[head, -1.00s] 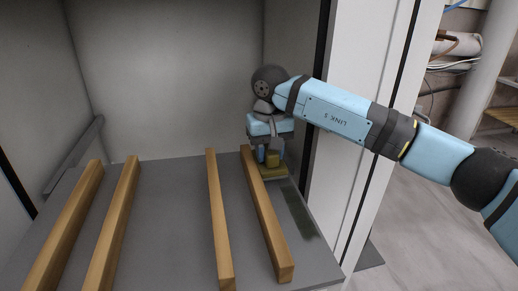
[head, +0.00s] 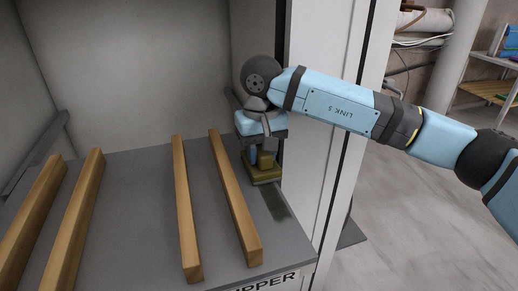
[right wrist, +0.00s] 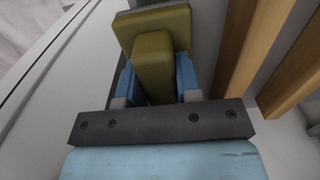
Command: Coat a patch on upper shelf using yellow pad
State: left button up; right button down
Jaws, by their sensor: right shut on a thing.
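The yellow pad (head: 266,174) is olive-yellow, with a block-shaped handle on a flat base. My right gripper (head: 264,158) is shut on the pad's handle. The pad also shows in the right wrist view (right wrist: 153,62), its handle between the blue fingers (right wrist: 155,82). The pad is at the upper shelf's (head: 145,220) right side, right of the rightmost wooden bar, and looks to be down on the surface. A dark patch (head: 275,204) shows on the grey shelf just in front of the pad. My left gripper is not in view.
Several wooden bars lie lengthwise on the shelf; the rightmost bar (head: 235,200) is close beside the pad. The cabinet's side wall and white post (head: 312,130) stand close on the right. A label (head: 262,283) is on the shelf's front edge.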

aim_at(259, 148)
jog(key=shift+s+a+f, duration=0.1)
jog(key=shift+a, duration=0.05)
pick_arm(q)
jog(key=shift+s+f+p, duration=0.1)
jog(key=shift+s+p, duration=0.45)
jog(key=shift+p, duration=0.4)
pick_arm(e)
jog(key=shift+a+r, duration=0.1)
jog(key=shift+r, duration=3)
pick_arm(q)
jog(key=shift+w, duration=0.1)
pick_arm(e)
jog(key=shift+r, duration=0.15)
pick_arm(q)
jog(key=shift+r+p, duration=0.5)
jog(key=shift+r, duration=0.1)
pick_arm(e)
jog(key=shift+r, duration=1.4)
